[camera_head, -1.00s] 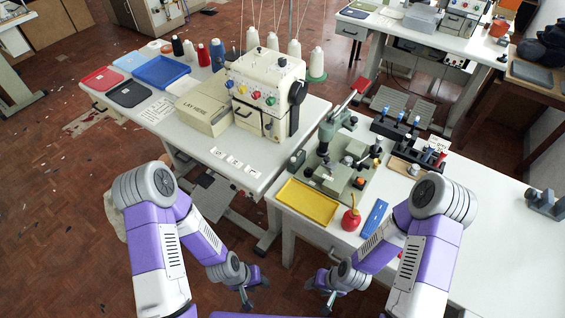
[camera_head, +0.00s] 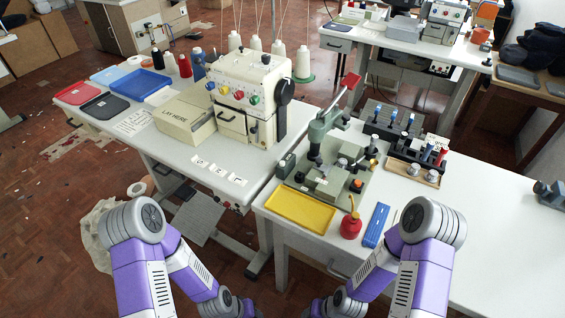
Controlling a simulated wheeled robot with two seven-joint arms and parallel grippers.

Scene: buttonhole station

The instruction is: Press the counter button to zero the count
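The cream buttonhole machine (camera_head: 246,95) stands on the left table. Its front carries blue, green, red and yellow round knobs or buttons, and a dark handwheel (camera_head: 284,91) is on its right side. I cannot tell which part is the counter button; no count display is readable.
A box marked "LAY HERE" (camera_head: 184,122) sits left of the machine. Small white labels (camera_head: 218,171) lie along the table's front edge. The right table holds a green press (camera_head: 325,135), a yellow tray (camera_head: 300,210), a red oil can (camera_head: 351,226) and a blue block (camera_head: 376,225).

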